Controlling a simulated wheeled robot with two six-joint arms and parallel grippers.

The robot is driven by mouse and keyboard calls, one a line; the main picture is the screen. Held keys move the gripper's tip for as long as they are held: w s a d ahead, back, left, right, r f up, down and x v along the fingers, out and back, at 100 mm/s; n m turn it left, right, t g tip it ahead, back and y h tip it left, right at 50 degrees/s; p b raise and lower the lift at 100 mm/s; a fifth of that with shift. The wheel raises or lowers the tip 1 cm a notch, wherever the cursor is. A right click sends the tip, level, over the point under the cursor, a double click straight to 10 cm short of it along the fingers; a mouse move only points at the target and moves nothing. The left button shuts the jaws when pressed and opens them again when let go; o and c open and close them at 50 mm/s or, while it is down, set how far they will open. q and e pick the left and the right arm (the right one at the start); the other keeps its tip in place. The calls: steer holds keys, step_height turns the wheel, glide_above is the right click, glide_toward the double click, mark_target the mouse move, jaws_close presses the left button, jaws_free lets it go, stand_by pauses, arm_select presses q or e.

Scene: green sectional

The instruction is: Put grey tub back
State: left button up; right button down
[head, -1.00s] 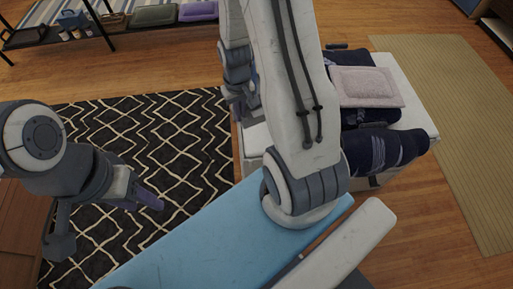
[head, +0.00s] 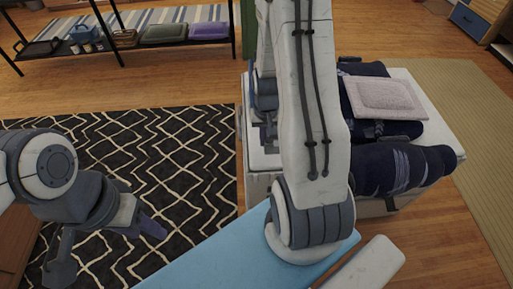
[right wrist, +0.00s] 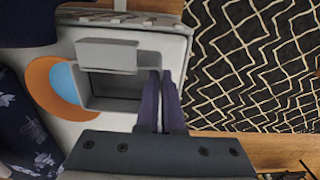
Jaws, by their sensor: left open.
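The grey tub (right wrist: 115,90) stands on the white table (right wrist: 65,124) in the right wrist view, with its open hollow facing the camera. My right gripper (right wrist: 161,74) has its two purple fingers close together, one on each side of the tub's right wall, and looks shut on it. My left gripper (head: 110,250) is open and empty, over the patterned rug at the lower left.
An orange plate (right wrist: 43,82) with a blue piece (right wrist: 66,82) lies beside the tub. Dark blue rolled cloths (head: 402,168) and a pale cushion (head: 384,97) crowd the table's right side. A low black rack (head: 125,52) stands at the back left. The rug (head: 190,150) is clear.

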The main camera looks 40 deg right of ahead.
steer(key=shift+w+a+f, duration=0.4)
steer(key=shift+w+f, duration=0.1)
steer(key=shift+w, duration=0.15)
steer(key=shift+w+a+f, duration=0.4)
steer(key=shift+w+f, duration=0.05)
steer(key=shift+w, duration=0.15)
steer(key=shift+f, duration=1.95)
steer(key=shift+f, duration=0.1)
steer(key=c, duration=1.1)
jaws_free()
steer(key=shift+o, duration=0.2)
